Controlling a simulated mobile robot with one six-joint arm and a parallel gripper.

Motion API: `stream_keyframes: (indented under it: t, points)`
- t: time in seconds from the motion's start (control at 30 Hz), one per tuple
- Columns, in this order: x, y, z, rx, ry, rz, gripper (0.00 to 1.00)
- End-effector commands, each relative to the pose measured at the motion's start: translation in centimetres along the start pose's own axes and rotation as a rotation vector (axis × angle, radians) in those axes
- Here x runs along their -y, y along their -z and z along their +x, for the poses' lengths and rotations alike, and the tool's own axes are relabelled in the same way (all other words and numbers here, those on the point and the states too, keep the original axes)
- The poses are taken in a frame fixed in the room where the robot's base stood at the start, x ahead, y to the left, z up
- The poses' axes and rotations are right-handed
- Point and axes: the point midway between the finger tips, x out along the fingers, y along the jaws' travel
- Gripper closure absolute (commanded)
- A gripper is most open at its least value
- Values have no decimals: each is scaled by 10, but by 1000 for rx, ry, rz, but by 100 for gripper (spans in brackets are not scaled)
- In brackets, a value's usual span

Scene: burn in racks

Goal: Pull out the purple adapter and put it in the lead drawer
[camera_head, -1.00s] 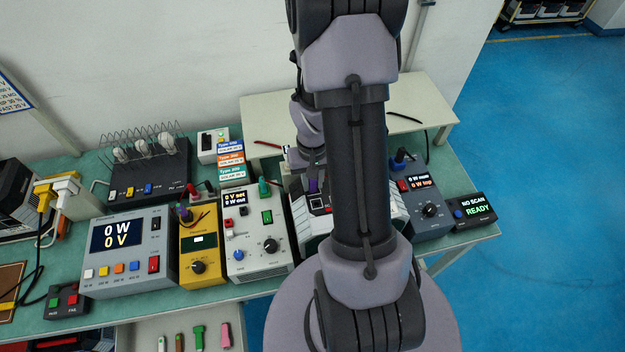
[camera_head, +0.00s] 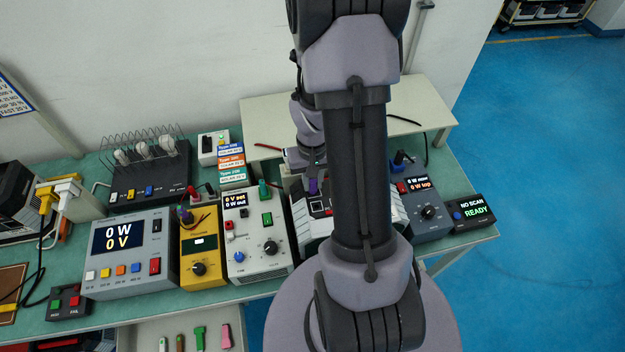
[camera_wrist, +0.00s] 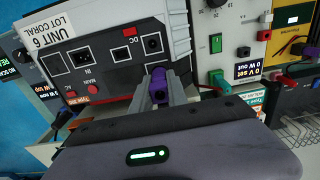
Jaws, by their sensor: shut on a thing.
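The purple adapter (camera_wrist: 181,84) is between the fingers of my gripper (camera_wrist: 160,92) in the wrist view. My gripper is shut on it, just in front of the socket panel of the unit labelled UNIT 6 LOT CORAL (camera_wrist: 95,62). In the head view a bit of the purple adapter (camera_head: 313,186) shows left of my arm, which hides most of the unit. An open pale drawer (camera_head: 139,332) sits below the bench front.
The drawer's visible part holds several coloured pieces, including green (camera_head: 199,337) and pink ones. A white supply (camera_head: 257,253), a yellow meter (camera_head: 200,270) and a grey load box (camera_head: 127,265) crowd the bench left of my arm. A raised shelf (camera_head: 425,112) stands behind. Blue floor is free at right.

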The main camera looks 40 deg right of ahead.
Motion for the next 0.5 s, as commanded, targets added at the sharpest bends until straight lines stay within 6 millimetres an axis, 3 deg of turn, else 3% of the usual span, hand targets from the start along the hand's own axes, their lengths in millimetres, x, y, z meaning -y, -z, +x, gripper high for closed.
stream_keyframes:
  t: [0.5]
  points:
    - [0, 2, -10, -7, 0, -1, 100]
